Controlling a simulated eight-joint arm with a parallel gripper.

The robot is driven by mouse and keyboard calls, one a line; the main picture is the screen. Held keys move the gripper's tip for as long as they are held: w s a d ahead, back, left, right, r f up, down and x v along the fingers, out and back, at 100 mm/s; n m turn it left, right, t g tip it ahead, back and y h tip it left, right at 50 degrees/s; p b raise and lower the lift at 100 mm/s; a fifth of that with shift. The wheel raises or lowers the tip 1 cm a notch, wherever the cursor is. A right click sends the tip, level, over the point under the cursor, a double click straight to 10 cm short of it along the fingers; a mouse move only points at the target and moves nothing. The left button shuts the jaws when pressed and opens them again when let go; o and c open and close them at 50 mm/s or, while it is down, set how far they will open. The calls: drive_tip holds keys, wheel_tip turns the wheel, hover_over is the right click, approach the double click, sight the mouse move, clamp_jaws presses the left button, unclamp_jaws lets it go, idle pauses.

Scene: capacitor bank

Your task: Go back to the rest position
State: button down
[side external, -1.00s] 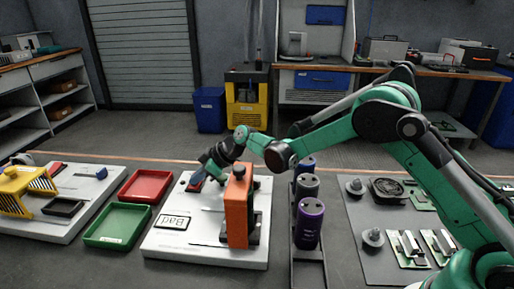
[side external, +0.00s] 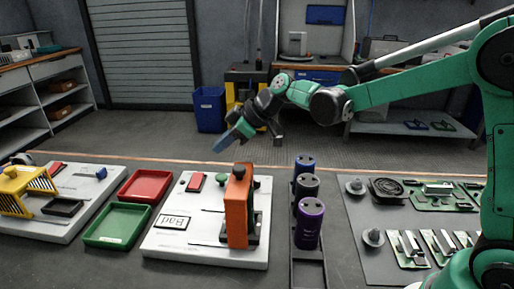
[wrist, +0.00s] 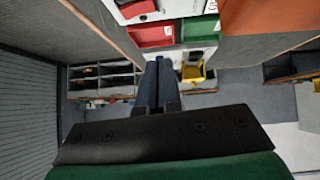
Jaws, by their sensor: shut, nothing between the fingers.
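My gripper (side external: 230,139) is shut and empty, with blue fingers pressed together. In the side external view it hangs in the air above and behind the white board (side external: 165,245) marked "Bad". In the wrist view the closed fingers (wrist: 157,70) point away from the camera, and part of that board shows at the top edge. The orange block (side external: 238,205) stands upright on the board, below and apart from my gripper. A red piece (side external: 195,182) and a green knob (side external: 222,178) are on the board's far part.
Red (side external: 145,185) and green (side external: 117,226) trays lie left of the board. Several dark and purple cylinders (side external: 310,223) stand in a rack to the right. A grey mat (side external: 360,258) with circuit boards lies further right. The air around my gripper is clear.

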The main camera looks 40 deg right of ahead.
drive_tip(key=s+d+m+h, duration=0.2)
drive_tip(key=s+m, duration=0.1)
drive_tip(key=s, duration=0.3)
drive_tip(key=s+d+m+h, duration=0.2)
drive_tip(key=s+m, duration=0.1)
drive_tip(key=s, duration=0.3)
drive_tip(key=s+d+m+h, duration=0.2)
drive_tip(key=s+m, duration=0.1)
drive_tip(key=s, duration=0.3)
drive_tip(key=shift+s+d+f+t, duration=0.15)
drive_tip(key=shift+d+f+t, duration=0.1)
drive_tip(key=shift+f+t, duration=0.05)
